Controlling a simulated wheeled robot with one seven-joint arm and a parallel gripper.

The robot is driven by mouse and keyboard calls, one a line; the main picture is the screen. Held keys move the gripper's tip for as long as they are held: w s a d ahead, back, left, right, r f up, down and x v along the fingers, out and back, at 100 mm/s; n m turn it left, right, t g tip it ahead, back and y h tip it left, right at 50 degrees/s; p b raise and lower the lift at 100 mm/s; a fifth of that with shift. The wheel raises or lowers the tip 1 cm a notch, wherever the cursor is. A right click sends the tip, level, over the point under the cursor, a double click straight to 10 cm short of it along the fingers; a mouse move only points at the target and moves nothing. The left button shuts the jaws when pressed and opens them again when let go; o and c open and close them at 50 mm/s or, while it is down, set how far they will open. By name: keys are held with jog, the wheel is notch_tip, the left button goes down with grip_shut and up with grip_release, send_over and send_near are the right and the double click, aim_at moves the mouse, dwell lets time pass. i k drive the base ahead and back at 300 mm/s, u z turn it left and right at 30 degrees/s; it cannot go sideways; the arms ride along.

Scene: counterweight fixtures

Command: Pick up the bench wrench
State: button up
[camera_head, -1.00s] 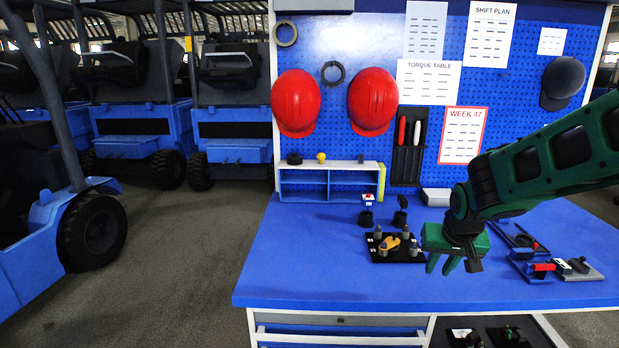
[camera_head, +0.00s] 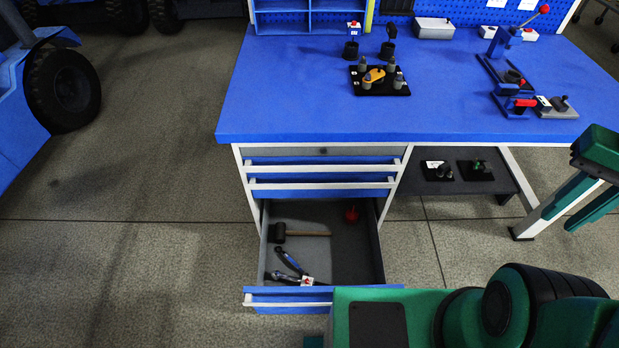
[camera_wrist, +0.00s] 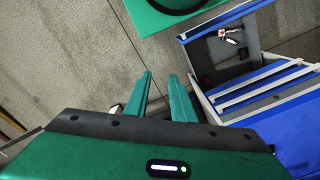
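The bottom drawer (camera_head: 345,250) of the bench is open. Near its front lies a blue-and-black handled tool (camera_head: 290,265), with another dark tool (camera_head: 283,278) close by. A small white-and-red piece (camera_head: 307,281) lies at the end. One of these may be the bench wrench; I cannot tell which. In the wrist view the drawer (camera_wrist: 243,62) holds small tools (camera_wrist: 229,37). My gripper (camera_head: 556,222) is at the right, beside the bench and well apart from the drawer. In the wrist view my gripper (camera_wrist: 160,74) has its fingers apart, with nothing between.
The drawer also holds a mallet (camera_head: 300,234) and a red item (camera_head: 351,214). The blue benchtop (camera_head: 290,100) overhangs it, carrying a black fixture plate (camera_head: 379,86) and clamps (camera_head: 515,95). A lower shelf (camera_head: 470,182) and a bench leg (camera_head: 545,212) stand right.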

aim_at(276, 275)
jog(key=k, duration=1.65)
jog(key=u, duration=1.45)
jog(key=i, duration=2)
jog(key=z, duration=1.8)
